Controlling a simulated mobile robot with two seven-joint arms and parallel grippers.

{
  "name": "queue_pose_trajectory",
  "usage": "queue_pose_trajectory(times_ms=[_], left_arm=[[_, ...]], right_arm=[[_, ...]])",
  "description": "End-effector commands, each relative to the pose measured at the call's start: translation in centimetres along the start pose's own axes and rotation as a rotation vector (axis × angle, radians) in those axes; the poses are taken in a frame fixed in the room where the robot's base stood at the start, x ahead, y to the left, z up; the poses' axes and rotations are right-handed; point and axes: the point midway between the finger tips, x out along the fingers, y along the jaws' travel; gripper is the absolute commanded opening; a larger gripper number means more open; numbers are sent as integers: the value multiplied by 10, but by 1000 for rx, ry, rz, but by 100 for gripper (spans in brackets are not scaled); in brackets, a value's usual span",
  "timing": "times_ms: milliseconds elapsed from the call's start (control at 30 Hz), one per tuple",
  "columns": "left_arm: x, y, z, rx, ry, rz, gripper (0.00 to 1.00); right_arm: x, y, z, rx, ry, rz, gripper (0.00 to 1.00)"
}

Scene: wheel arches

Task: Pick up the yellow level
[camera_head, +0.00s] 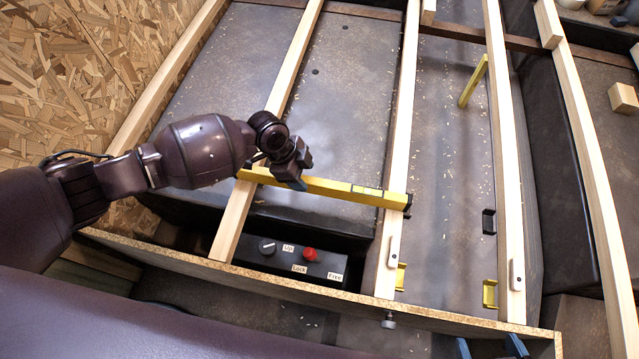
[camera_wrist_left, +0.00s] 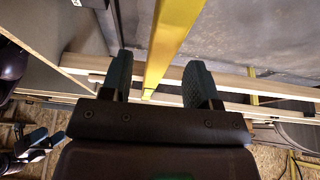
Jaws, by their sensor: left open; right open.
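The yellow level (camera_head: 350,191) lies across two pale wooden slats, left end a little higher in the head view. My left gripper (camera_head: 290,178) is at the level, left of its middle. In the left wrist view the level (camera_wrist_left: 168,45) runs between the two spread fingers of my left gripper (camera_wrist_left: 160,83), with a gap visible on each side. The gripper is open; whether a finger touches the level I cannot tell. My right gripper (camera_head: 490,347) shows only as two blue fingertips, apart and empty, at the bottom edge.
A black control box (camera_head: 300,262) with a red knob sits below the level. Long wooden slats (camera_head: 400,130) run over dark wheel arches. A thin yellow bar (camera_head: 473,81) stands at the upper right. Yellow brackets (camera_head: 489,294) and a front board (camera_head: 300,298) lie nearer. A wood block (camera_head: 623,97) is far right.

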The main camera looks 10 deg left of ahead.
Motion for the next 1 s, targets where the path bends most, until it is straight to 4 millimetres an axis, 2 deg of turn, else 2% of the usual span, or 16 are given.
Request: queue_pose_trajectory(times_ms=[33,133,433,800,1000], left_arm=[[16,3,4,-5,0,12,55],[28,3,3,-4,1,11,55],[30,0,1,-1,0,2,55],[30,0,1,-1,0,3,0],[29,0,1,-1,1,2,0]], right_arm=[[2,-2,4,-6,-6,-4,75],[3,-2,-1,-19,8,-5,75],[2,-1,-10,-29,30,-2,75],[2,-2,-6,-27,23,-3,75],[2,-2,-6,-23,20,-1,75]])
